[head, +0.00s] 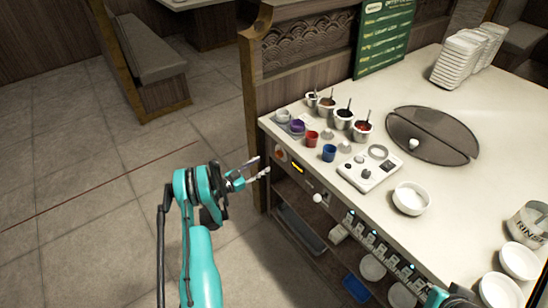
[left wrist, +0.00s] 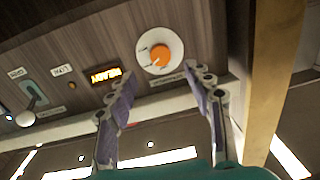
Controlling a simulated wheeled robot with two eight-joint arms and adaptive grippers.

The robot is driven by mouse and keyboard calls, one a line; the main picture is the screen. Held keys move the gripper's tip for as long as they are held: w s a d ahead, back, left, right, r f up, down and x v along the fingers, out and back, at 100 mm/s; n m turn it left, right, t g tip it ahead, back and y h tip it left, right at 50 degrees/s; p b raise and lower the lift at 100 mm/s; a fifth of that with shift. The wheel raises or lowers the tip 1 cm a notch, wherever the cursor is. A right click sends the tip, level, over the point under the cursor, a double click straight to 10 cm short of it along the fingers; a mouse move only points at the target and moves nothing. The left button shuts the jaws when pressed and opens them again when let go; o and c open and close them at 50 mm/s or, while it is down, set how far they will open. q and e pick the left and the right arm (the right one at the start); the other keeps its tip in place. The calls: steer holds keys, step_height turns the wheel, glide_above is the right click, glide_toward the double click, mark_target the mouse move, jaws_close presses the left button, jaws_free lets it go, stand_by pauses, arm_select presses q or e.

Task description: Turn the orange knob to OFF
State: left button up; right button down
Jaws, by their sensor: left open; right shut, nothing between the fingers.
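The orange knob (left wrist: 160,55) sits on a round white dial on the wood-grain front panel in the left wrist view. In the head view the knob (head: 280,154) is small, at the counter's left front corner. My left gripper (left wrist: 168,82) is open. Its two fingers stand apart below the knob in the wrist view, with nothing between them; contact with the knob is not visible. In the head view the left gripper (head: 262,168) is close in front of the panel. My right gripper (head: 438,296) shows only partly at the bottom edge, shut and empty. I cannot read the knob's setting.
A lit orange display (left wrist: 105,76) is beside the knob, with a lever (left wrist: 30,110) further left. On the counter (head: 430,100) stand sauce pots (head: 343,119), coloured cups (head: 329,153) and white bowls (head: 410,198). A shelf lies below the panel. The floor left of the counter is clear.

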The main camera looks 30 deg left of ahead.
mark_target(277, 156)
arm_select(q)
steer(key=b+x, duration=0.1)
steer(key=x, duration=0.6)
steer(key=shift+w+d, duration=0.15)
steer(key=shift+w, duration=0.15)
steer(key=c, duration=1.2)
